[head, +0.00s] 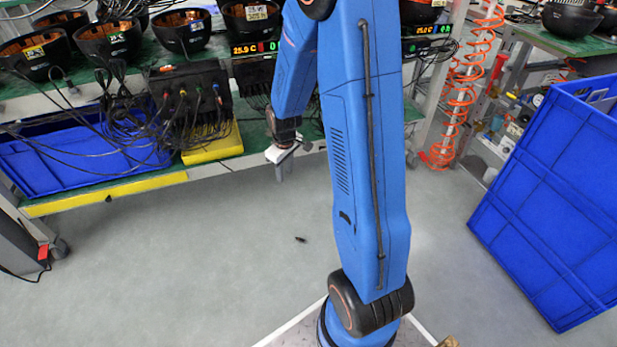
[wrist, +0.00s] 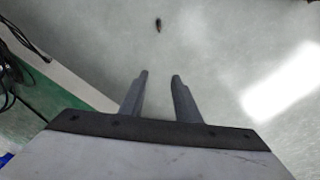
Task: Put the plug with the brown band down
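My gripper (wrist: 160,77) points down over the grey floor, in front of the rack's lower shelf. In the wrist view its two fingers are apart with nothing between them. It also shows in the head view (head: 281,172), small, below the arm's wrist. A small dark object (head: 300,239) lies on the floor, apart from the gripper. It also shows in the wrist view (wrist: 158,24), beyond the fingertips. It is too small to tell whether it is a plug or has a brown band. Several plugs with coloured bands stand in the black box (head: 190,80); I cannot make out a brown one.
A blue bin (head: 30,165) with tangled black cables and a yellow tray (head: 213,148) sit on the low shelf. Black bowl-shaped units (head: 182,32) line the shelf above. A large blue crate (head: 556,205) stands at right, near an orange coiled hose (head: 462,95). The floor between is clear.

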